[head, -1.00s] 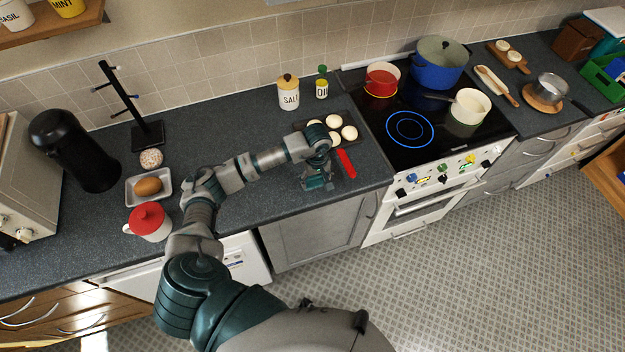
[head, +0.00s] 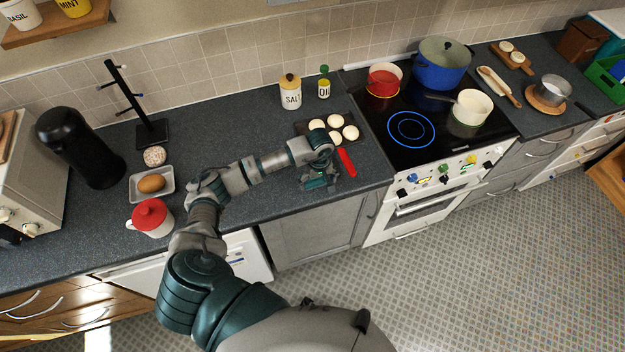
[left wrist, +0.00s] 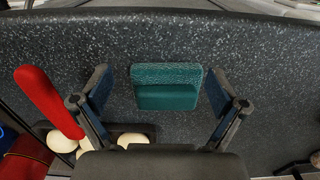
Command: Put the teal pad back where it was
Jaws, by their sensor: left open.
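The teal pad (left wrist: 166,97) lies on the dark speckled counter in the left wrist view, a small block with a lighter textured strip along one edge. My left gripper (left wrist: 159,88) is open above it, with one finger on each side of the pad and visible gaps between. In the head view my left gripper (head: 319,183) hangs low over the counter near its front edge. There I cannot clearly tell the pad from the teal gripper parts. My right gripper is in neither view.
A red-handled utensil (head: 346,162) lies close beside the gripper, by a dark board with pale round pieces (head: 335,121). The stove (head: 412,128) with pots is to the right. A red-lidded mug (head: 150,217) and a tray (head: 136,187) stand left. Counter behind my forearm is clear.

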